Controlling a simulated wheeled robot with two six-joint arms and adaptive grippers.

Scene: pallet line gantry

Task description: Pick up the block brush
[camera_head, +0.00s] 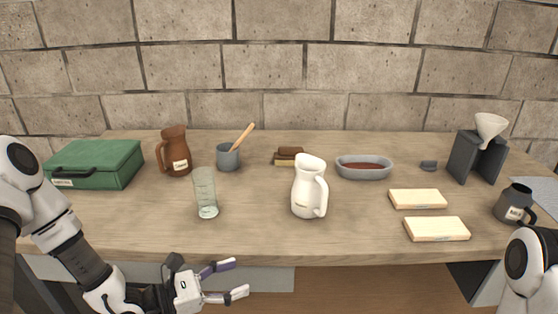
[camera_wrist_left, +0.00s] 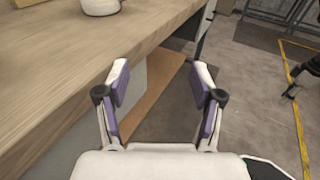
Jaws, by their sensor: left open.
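The block brush (camera_head: 289,153) lies at the back middle of the table in the head view, with a dark brown top and a paler lower part. The white pitcher (camera_head: 307,190) stands in front of it, a little to the right. My left gripper (camera_head: 238,279) is open and empty, in front of the table's front edge and below the tabletop, well away from the brush. In the left wrist view its two fingers (camera_wrist_left: 160,95) are spread with nothing between them. The brush is not in the left wrist view. My right gripper is out of view.
The table (camera_head: 260,236) also holds a green case (camera_head: 97,163), brown jug (camera_head: 175,152), grey cup with a wooden handle (camera_head: 228,158), clear glass (camera_head: 205,194), grey dish (camera_head: 363,168), two pale blocks (camera_head: 436,229), dark stand with funnel (camera_head: 478,155) and dark mug (camera_head: 514,204). A brick wall stands behind.

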